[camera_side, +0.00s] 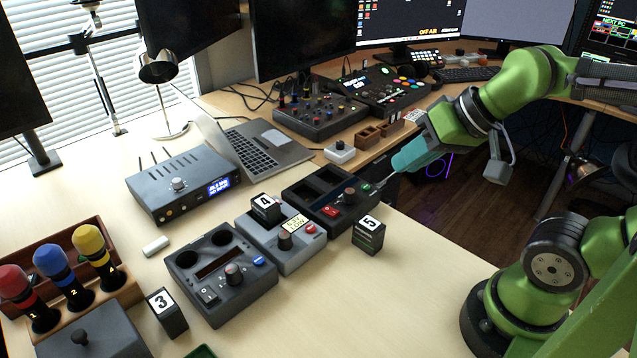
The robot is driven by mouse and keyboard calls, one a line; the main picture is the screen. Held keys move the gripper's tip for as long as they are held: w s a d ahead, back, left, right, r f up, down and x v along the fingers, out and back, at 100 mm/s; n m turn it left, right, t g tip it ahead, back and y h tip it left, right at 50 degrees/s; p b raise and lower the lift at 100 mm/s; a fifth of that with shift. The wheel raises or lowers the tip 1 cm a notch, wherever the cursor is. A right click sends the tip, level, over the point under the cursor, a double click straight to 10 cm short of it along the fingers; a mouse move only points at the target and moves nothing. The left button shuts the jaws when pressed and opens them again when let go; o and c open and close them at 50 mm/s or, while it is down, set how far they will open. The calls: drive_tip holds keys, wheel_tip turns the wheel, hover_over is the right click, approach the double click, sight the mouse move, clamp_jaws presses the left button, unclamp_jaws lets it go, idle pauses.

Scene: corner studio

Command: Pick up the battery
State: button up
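Several black blocks with white number labels look like battery packs; which one the task means I cannot tell. Block 5 (368,236) stands upright on the table, right of the dark two-slot unit. Block 4 (266,208) stands at the back of the grey unit with a small display. Block 3 (167,313) stands at the front, left of the unit with two round wells. My gripper (379,184), with a teal body, hangs above the table's right edge, above and behind block 5 and apart from it. Its fingers are seen edge-on and their gap is hidden.
The dark two-slot unit (331,199) lies close below my gripper, beside the grey unit (284,243) and the round-well unit (220,273). The front right tabletop is clear.

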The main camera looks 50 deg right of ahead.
drive_tip(key=o, duration=0.9)
drive_tip(key=n+g+h, duration=0.2)
drive_tip(key=n+g, duration=0.2)
drive_tip(key=g, duration=0.3)
hover_over(265, 201)
wheel_tip(265, 201, down, 13)
drive_tip(key=shift+d, duration=0.15)
drive_tip(key=shift+a+f, duration=0.2)
drive_tip(key=shift+f, duration=2.75)
